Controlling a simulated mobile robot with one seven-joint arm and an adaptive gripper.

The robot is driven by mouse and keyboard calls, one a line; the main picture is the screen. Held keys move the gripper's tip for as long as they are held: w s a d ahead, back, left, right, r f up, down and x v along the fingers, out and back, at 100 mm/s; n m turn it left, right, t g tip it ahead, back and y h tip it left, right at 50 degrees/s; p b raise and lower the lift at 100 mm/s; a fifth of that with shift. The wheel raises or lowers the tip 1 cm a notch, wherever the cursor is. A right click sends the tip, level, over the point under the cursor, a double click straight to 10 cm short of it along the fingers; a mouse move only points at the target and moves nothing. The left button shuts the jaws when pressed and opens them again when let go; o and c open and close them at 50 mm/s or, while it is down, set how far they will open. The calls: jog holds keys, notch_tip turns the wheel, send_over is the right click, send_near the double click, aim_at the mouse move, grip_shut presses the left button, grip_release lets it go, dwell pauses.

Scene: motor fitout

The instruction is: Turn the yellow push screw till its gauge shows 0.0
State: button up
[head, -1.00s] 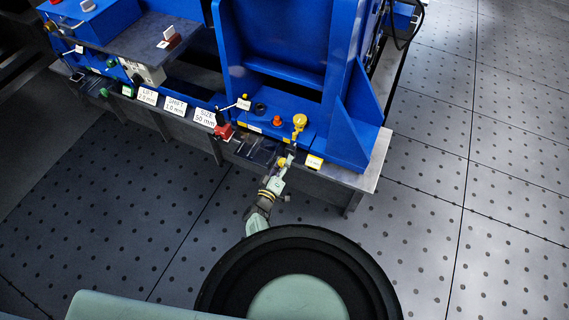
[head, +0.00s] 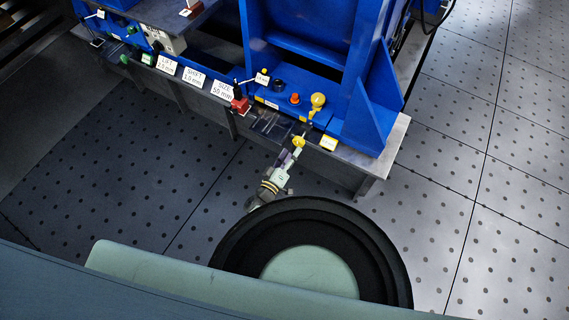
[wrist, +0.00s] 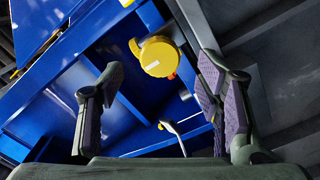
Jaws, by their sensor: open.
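The yellow push screw shows in the wrist view as a large round yellow knob (wrist: 159,56) with a pale label on its face and a nub on its left. In the head view, a yellow knob (head: 317,101) stands on the blue machine base; a second yellow piece (head: 299,142) lies at my fingers. I cannot tell which of these is the wrist-view knob. My gripper (head: 294,154) is at the machine's front edge.
An orange button (head: 294,98) and black knob (head: 279,85) sit left of the upper yellow knob. A blue upright (head: 370,122) rises at the right. The perforated floor (head: 450,190) is clear.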

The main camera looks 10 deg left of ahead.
jog(key=v, duration=0.5)
jog(key=shift+s+a, duration=0.15)
jog(key=shift+s, duration=0.1)
dwell(1.6)
